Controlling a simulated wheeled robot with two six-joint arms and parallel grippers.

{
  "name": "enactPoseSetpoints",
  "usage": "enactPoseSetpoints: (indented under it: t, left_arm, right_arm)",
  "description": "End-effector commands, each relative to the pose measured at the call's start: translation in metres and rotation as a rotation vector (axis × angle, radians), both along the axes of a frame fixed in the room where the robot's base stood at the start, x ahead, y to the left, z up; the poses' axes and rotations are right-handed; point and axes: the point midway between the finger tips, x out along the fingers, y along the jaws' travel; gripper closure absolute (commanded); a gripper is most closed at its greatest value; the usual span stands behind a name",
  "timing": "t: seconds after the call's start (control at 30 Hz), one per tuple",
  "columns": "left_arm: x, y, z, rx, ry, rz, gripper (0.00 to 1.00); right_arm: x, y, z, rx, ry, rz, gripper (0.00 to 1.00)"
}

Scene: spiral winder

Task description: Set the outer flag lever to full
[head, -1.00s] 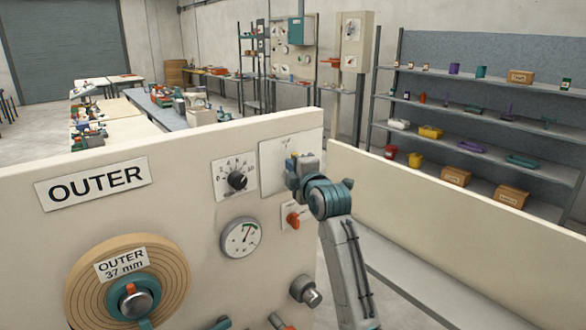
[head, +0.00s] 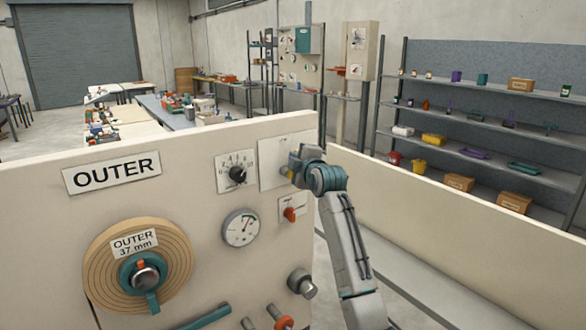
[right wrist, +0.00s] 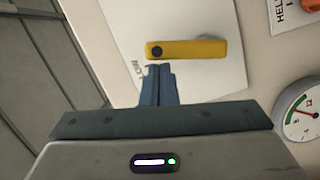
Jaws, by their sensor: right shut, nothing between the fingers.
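The flag lever is a yellow bar (right wrist: 195,49) with a dark pivot at its left end in the right wrist view. It lies across a white plate (right wrist: 125,60), roughly level in that picture. In the head view the plate (head: 270,150) is at the panel's upper right, and my arm mostly hides the lever. My right gripper (right wrist: 158,72) is shut and empty. Its fingertips are just below the lever's pivot end in the wrist view; I cannot tell whether they touch. It also shows in the head view (head: 290,168). My left gripper is not in view.
The cream panel carries an OUTER sign (head: 112,172), a black knob (head: 237,175), a gauge (head: 241,228), a red-orange knob (head: 289,214) below the plate and a wound disc (head: 100,265). A low cream wall (head: 450,210) stands to the right. Shelves stand behind.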

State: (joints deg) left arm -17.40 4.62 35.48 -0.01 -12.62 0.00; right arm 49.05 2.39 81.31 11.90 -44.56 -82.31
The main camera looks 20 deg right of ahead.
Motion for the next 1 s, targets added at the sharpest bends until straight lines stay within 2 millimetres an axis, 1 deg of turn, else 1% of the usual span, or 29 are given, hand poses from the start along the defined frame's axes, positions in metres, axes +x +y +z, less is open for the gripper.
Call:
enactPoseSetpoints:
  t: [0.03, 0.13, 0.27, 0.4, 0.5, 0.7, 0.8, 1.0]
  left_arm:
    - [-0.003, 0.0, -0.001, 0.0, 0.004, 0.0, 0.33]
    - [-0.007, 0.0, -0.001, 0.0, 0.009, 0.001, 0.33]
    - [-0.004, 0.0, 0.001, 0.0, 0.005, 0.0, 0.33]
    - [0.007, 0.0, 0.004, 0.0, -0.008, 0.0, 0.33]
    - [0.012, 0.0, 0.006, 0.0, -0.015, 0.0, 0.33]
    - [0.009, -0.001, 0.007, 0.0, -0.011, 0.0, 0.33]
    - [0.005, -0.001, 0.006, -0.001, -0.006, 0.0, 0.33]
    - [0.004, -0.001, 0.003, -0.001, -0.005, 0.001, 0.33]
  right_arm:
    - [0.004, -0.003, 0.0, -0.001, -0.001, -0.001, 1.0]
    - [0.009, -0.009, 0.0, 0.006, 0.003, -0.002, 1.0]
    - [0.012, -0.016, 0.001, 0.13, 0.048, -0.001, 1.0]
    - [0.015, -0.023, -0.001, 0.257, 0.094, 0.0, 1.0]
    - [0.017, -0.028, -0.004, 0.348, 0.128, 0.001, 1.0]
    - [0.02, -0.038, -0.01, 0.527, 0.193, 0.001, 1.0]
    - [0.022, -0.042, -0.014, 0.615, 0.224, 0.001, 1.0]
    - [0.024, -0.05, -0.022, 0.773, 0.282, 0.001, 1.0]
